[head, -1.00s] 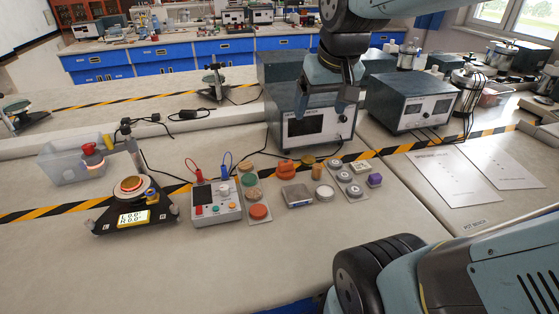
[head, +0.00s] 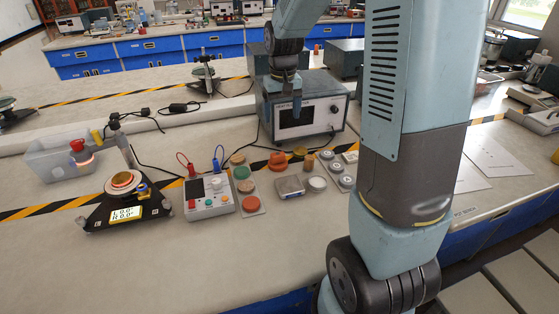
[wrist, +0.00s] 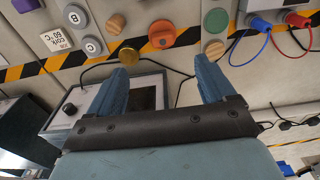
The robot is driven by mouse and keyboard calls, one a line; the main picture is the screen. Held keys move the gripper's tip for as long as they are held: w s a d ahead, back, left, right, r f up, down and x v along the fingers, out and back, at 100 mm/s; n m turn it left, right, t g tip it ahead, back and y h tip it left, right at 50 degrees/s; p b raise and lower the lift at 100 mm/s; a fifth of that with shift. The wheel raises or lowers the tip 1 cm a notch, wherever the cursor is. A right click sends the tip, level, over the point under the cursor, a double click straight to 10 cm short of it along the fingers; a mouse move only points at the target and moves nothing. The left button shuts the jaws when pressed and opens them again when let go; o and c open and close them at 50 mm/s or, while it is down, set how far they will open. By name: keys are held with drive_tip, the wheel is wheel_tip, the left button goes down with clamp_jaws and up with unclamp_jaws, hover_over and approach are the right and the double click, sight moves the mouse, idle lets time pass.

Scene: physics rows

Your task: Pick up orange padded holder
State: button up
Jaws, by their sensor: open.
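The orange padded holder (head: 278,161) lies on the bench in front of a grey power supply box, among small discs and blocks. It also shows in the wrist view (wrist: 162,35) as a rounded orange piece, just past the fingertips and roughly midway between them. My gripper (head: 284,112) points down in front of the power supply, behind and above the holder in the head view. In the wrist view my gripper (wrist: 161,68) has its two blue fingers spread wide with nothing between them. The holder is apart from the fingers.
Near the holder are a brass disc (head: 299,152), a wooden cylinder (head: 309,161), a small scale (head: 289,187) and a tray with green and red discs (head: 251,204). The power supply (head: 318,104) stands close to my gripper. The front of the bench is clear.

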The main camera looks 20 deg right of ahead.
hover_over(278, 154)
wheel_tip(278, 154, down, 4)
drive_tip(key=shift+g, duration=0.3)
drive_tip(key=f, duration=0.9)
drive_tip(key=shift+s+d, duration=0.1)
drive_tip(key=shift+s, duration=0.1)
drive_tip(key=shift+w+f, duration=0.15)
drive_tip(key=shift+f, duration=1.15)
drive_tip(key=shift+w+f, duration=0.15)
drive_tip(key=shift+f, duration=1.1)
drive_tip(key=c, duration=1.1)
